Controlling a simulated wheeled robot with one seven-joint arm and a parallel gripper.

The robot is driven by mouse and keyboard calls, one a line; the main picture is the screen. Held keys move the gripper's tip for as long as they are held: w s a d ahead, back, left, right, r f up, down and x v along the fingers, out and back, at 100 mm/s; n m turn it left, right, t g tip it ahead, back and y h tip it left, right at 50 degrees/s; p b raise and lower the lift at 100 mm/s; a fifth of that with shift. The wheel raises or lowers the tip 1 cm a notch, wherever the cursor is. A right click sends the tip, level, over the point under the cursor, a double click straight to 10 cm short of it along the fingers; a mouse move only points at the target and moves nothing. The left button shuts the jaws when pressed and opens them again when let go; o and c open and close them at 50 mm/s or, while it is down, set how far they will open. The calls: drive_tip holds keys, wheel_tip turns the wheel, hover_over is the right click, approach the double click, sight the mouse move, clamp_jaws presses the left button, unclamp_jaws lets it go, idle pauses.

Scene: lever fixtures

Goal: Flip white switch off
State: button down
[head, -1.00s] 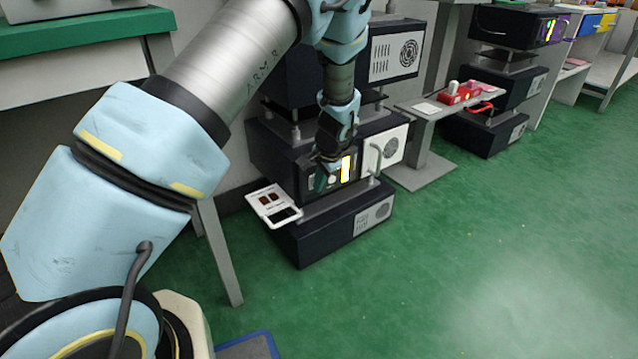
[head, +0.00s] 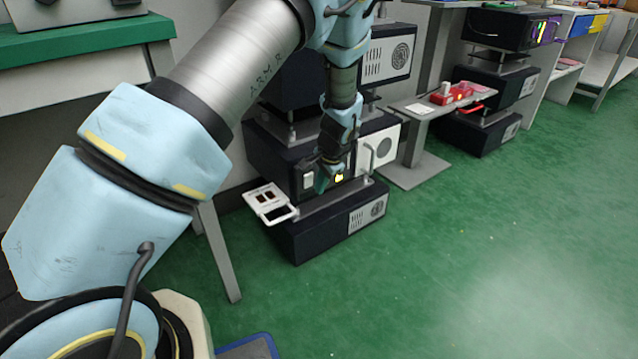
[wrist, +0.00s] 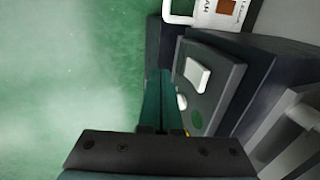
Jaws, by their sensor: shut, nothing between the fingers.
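A white rocker switch (wrist: 196,75) stands out from the dark panel (wrist: 215,55) in the wrist view. It shows as a small white block (head: 307,181) left of my gripper in the head view. A second, smaller white part (wrist: 181,102) sits lower on the panel, close to the fingers. My gripper (head: 322,183) is shut and empty, pointing down in front of the panel. Its green fingers (wrist: 160,108) lie left of the white switch in the wrist view, with a gap to it. Whether they touch the smaller white part I cannot tell.
A yellow lit strip (head: 339,177) is partly hidden behind my gripper. A handle (head: 370,158) stands to the right. A shelf with red fixtures (head: 452,93) is farther right. Green floor is clear in front.

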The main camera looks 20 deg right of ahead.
drive_tip(key=s+d+r+p, duration=0.1)
drive_tip(key=s+r+p, duration=0.1)
drive_tip(key=s+r, duration=0.4)
wheel_tip(320, 180, up, 2)
drive_tip(key=shift+r, duration=0.15)
idle(0.5)
